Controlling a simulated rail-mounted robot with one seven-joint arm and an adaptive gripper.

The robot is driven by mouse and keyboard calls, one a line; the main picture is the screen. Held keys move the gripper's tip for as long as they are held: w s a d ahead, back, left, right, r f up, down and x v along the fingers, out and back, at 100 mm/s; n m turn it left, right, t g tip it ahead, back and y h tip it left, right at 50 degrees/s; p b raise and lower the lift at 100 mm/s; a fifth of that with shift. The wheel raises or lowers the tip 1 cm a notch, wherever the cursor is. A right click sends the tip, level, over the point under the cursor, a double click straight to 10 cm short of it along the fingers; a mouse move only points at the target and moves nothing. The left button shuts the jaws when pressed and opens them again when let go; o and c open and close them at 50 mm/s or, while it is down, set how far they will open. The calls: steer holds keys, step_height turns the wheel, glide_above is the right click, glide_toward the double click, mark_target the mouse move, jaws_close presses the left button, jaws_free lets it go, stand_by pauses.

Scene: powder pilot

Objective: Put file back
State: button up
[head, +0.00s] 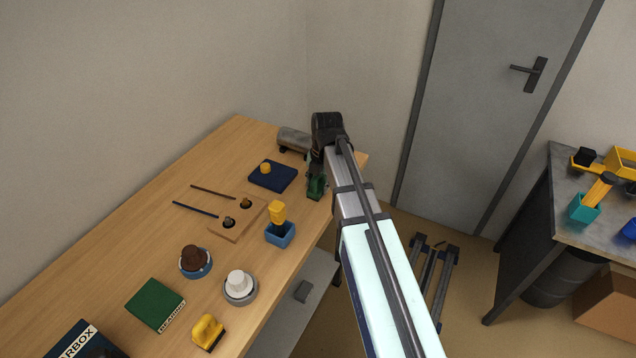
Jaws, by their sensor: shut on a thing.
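My gripper (316,168) is at the front edge of the wooden bench's far end, mostly hidden by my own wrist and arm. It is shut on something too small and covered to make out. A dark green object (316,188) shows just below it at the bench edge; I cannot tell whether it is held or standing there. I cannot clearly identify the file.
A blue holder (280,235) with a yellow-handled item, a dark blue pad (272,177) and a grey cylinder (293,139) are close by. Brushes, a green book (155,304) and a yellow stamp-like item (208,332) are nearer. A metal table (600,222) stands right.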

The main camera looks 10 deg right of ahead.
steer(key=o, duration=1.1)
steer(key=r, duration=0.4)
steer(key=r+b, duration=0.1)
steer(key=r, duration=0.3)
steer(key=s+d+r+b, duration=0.1)
steer(key=r, duration=0.3)
steer(key=shift+r, duration=0.1)
steer(key=shift+d, duration=0.1)
